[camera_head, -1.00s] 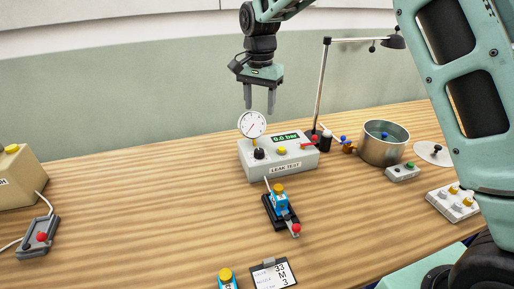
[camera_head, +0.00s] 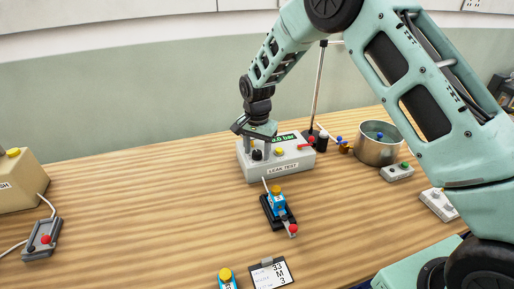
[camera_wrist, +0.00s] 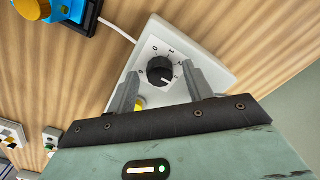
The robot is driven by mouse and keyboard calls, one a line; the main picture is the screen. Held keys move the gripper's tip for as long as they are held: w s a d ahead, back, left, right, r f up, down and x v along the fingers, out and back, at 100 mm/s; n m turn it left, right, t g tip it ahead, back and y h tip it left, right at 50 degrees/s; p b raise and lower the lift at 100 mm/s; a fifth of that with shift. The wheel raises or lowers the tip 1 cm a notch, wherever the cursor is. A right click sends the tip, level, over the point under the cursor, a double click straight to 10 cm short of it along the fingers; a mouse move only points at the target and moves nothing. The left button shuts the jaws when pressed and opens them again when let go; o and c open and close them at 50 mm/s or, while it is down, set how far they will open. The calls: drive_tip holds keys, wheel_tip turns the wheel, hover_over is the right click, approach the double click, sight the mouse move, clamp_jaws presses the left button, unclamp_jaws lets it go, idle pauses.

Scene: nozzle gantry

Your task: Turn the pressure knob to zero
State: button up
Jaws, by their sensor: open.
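The black pressure knob (camera_wrist: 160,72) sits on the light grey leak test box, inside a printed number scale. In the wrist view its white mark points toward the lower right. The leak test box (camera_head: 282,170) stands at the back of the table, its display partly hidden by my gripper. My gripper (camera_wrist: 160,85) is open, with one finger on each side of the knob; I cannot tell whether they touch it. In the head view my gripper (camera_head: 255,150) is low over the box's left part, and the knob (camera_head: 257,155) shows between the fingers. The gauge is hidden.
A blue and yellow nozzle part (camera_head: 277,200) sits in a dark fixture in front of the box. A metal pot (camera_head: 377,152) stands to the right. The left table middle is clear.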

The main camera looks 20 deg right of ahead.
drive_tip(key=c, duration=1)
drive_tip(key=shift+o, duration=0.2)
drive_tip(key=shift+n, duration=0.3)
